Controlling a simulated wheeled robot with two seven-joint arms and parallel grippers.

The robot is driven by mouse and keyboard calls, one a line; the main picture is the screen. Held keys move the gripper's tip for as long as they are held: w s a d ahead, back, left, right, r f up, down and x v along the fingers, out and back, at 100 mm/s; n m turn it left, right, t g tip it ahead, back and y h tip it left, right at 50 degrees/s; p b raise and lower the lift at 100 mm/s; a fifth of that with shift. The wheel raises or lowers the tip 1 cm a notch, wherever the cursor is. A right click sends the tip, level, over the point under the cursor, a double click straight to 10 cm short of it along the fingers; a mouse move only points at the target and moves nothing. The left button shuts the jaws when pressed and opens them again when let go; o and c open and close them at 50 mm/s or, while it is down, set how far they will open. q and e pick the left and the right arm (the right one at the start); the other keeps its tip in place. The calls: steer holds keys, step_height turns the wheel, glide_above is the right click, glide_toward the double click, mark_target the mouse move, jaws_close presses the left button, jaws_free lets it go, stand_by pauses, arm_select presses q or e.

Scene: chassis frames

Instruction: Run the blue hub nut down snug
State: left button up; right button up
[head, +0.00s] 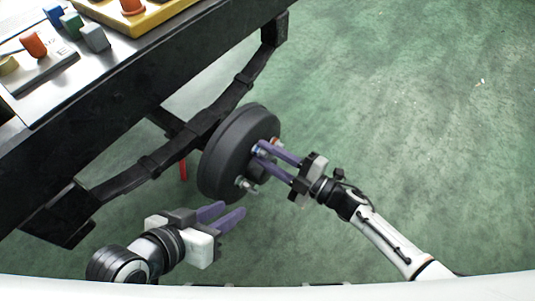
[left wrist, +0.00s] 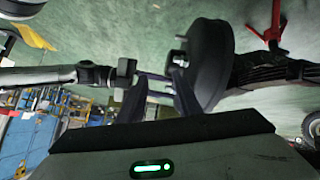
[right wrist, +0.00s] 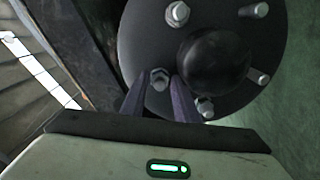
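The dark round hub (head: 226,155) is mounted at the end of the axle and leaf spring. In the right wrist view its face (right wrist: 215,18) carries several studs and hex nuts around a black centre cap (right wrist: 213,62). One grey-looking hex nut (right wrist: 160,77) sits between my right fingertips; its colour does not read as blue there. My right gripper (head: 266,150) reaches the hub face with its fingers apart, and I see no clear grip. My left gripper (head: 235,210) is open and empty, below the hub and apart from it.
A dark chassis rail (head: 110,85) runs diagonally at upper left, with the leaf spring (head: 165,155) beneath. A tray of coloured pieces (head: 45,60) and a yellow tray (head: 150,18) lie above it. A red stand (left wrist: 271,32) is behind the hub. The green floor at right is clear.

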jaws_close()
steer(key=shift+m, duration=0.3)
